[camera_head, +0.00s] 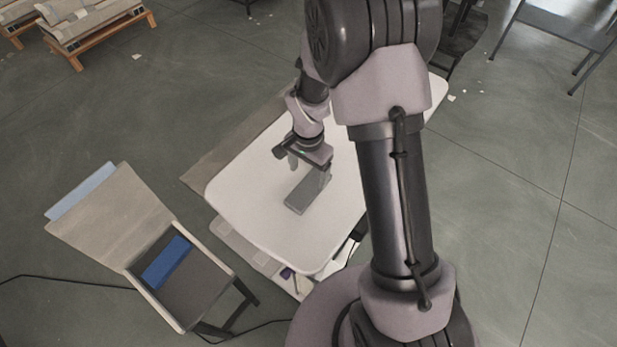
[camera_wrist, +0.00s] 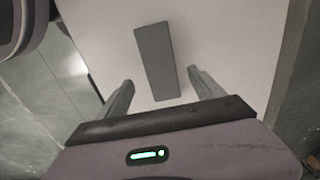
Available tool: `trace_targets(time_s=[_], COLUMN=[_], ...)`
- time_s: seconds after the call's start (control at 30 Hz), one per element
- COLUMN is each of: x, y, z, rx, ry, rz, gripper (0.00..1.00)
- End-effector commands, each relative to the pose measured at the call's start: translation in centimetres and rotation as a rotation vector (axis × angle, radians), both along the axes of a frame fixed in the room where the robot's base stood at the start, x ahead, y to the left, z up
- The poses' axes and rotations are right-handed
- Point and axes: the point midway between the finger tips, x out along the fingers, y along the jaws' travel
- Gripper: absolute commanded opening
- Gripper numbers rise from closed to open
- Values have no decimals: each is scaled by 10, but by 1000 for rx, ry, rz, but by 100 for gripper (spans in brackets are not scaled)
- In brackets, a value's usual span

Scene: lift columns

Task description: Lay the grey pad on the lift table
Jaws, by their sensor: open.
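The grey pad (camera_head: 305,192) is a flat, dark grey rectangle lying on the white lift table (camera_head: 250,215). My gripper (camera_head: 307,166) is above the table, beside the pad's far end in the head view. In the wrist view my gripper (camera_wrist: 160,82) has its two fingers apart, with nothing held between them. Part of the table is hidden behind my arm in the head view.
A chair with a blue patch on its seat (camera_head: 167,262) stands left of the table. Small items lie on a lower surface under the table's front edge (camera_head: 287,273). A pallet with grey stacks (camera_head: 95,25) is at the far left. A dark cable (camera_head: 70,283) runs along the floor.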

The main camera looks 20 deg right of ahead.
Motion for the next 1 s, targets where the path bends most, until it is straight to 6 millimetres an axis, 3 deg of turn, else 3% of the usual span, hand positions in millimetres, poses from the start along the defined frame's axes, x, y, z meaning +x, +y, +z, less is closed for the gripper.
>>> trace_targets(time_s=[0.03, 0.1, 0.3, 0.37, 0.4, 0.47, 0.5, 0.6, 0.7, 0.83, 1.0], x=[1, 0, -1, -3, -9, -26, -42, -90, -137, -178, -194], y=[0, 0, 1, 2, 4, 9, 12, 22, 32, 41, 44], z=[19, 35, 63, 89, 115, 161, 192, 251, 284, 300, 303], rx=[0, 0, 3, 8, 14, 24, 30, 40, 40, 32, 25], ry=[-3, -3, -10, -43, -76, -142, -189, -308, -415, -511, -550], rz=[1, 1, 7, 33, 63, 121, 169, 292, 403, 505, 552], gripper=[78, 78, 78, 78, 78, 78, 78, 78, 78, 78, 78])
